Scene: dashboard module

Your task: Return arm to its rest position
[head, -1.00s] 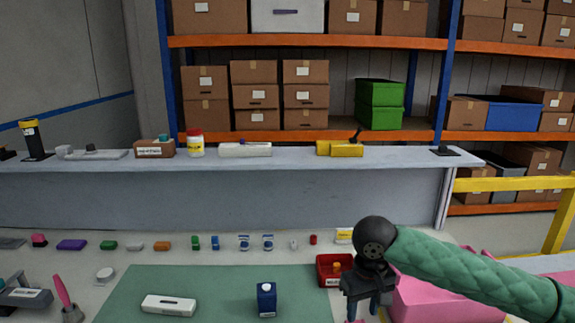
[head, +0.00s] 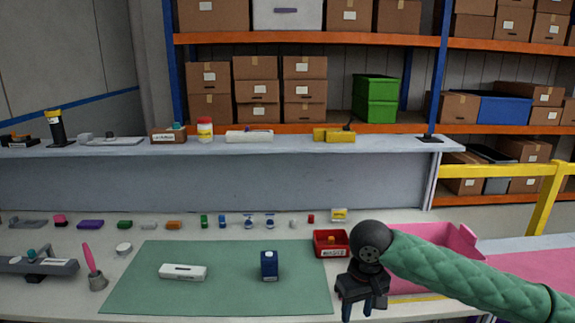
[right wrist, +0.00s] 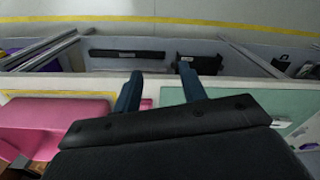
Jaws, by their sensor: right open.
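My right arm comes in from the right in the head view, in a green quilted sleeve. My right gripper (head: 365,306) points down near the front edge of the table, in front of the pink bin (head: 455,240). In the right wrist view the right gripper's two blue fingers (right wrist: 160,90) are spread apart with nothing between them. At the left of the head view, a dark grey piece (head: 40,265) lies on the table; I cannot tell whether it is part of my left arm. No left gripper can be made out.
A green mat (head: 215,292) holds a white module (head: 183,272) and a blue carton (head: 269,265). A red tray (head: 331,254) sits left of the pink bin. Several small items line the table's back. A yellow rail (head: 500,170) is at right.

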